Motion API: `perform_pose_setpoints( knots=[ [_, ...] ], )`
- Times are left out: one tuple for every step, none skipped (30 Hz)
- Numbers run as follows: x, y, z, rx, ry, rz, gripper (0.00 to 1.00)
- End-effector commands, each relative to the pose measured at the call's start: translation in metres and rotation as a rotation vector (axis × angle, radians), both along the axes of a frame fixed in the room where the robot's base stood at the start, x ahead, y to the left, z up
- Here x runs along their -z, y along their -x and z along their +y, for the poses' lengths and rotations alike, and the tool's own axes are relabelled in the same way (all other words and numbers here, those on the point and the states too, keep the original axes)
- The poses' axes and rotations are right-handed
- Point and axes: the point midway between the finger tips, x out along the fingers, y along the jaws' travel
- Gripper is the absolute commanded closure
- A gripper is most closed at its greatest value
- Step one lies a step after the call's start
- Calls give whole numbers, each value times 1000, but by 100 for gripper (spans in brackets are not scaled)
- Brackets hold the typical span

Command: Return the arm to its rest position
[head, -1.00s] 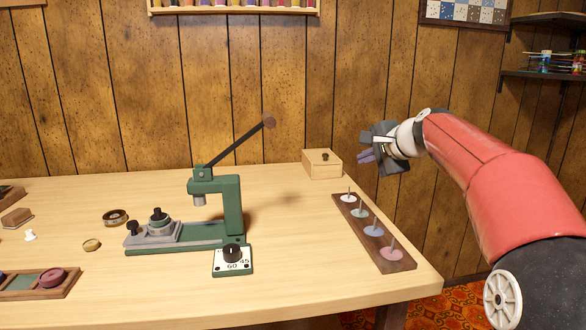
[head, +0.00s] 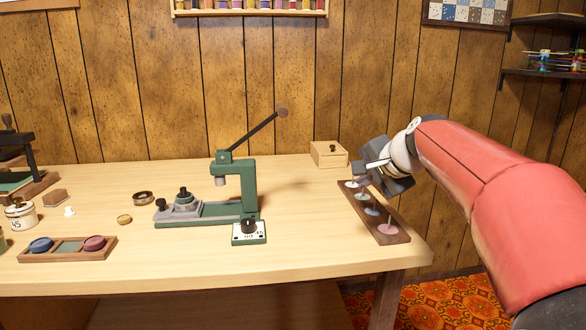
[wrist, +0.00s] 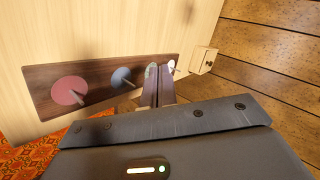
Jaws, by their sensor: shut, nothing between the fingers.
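My gripper (head: 362,181) is shut and empty at the right end of the table, above the back part of the wooden spindle rack (head: 393,233). In the wrist view its two fingers (wrist: 158,86) are together and partly cover the rack (wrist: 105,85). Several discs lie on the rack, each with a thin upright pin; the nearest is a pink disc (head: 388,229). In the wrist view the pink disc (wrist: 70,91) and the blue disc (wrist: 124,77) show clearly. I cannot tell whether the fingers touch the rack.
A small wooden box (head: 329,155) with a dark knob stands behind my gripper. A green lever press (head: 246,185) with a dial box (head: 249,233) stands mid-table. A tray (head: 68,256) with coloured discs lies at front left. Wall shelves (head: 545,73) hang at the right.

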Motion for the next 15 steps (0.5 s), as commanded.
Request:
perform_pose_setpoints(
  knots=[
    [4,14,7,-22,43,7,100],
    [7,22,10,-38,72,13,100],
    [12,33,13,-56,110,21,100],
    [16,43,16,-73,141,27,100],
    [20,53,19,-91,172,34,100],
    [26,67,21,-116,219,43,100],
    [32,80,24,-137,255,51,100],
    [38,93,25,-160,294,58,100],
    [47,114,27,-195,351,70,100],
    [54,130,28,-222,395,78,100],
    [62,146,28,-254,439,88,100],
    [73,169,27,-295,496,101,100],
    [82,186,26,-327,538,110,100],
    [92,202,24,-359,576,119,100],
    [104,223,22,-403,626,130,100]
  ],
)
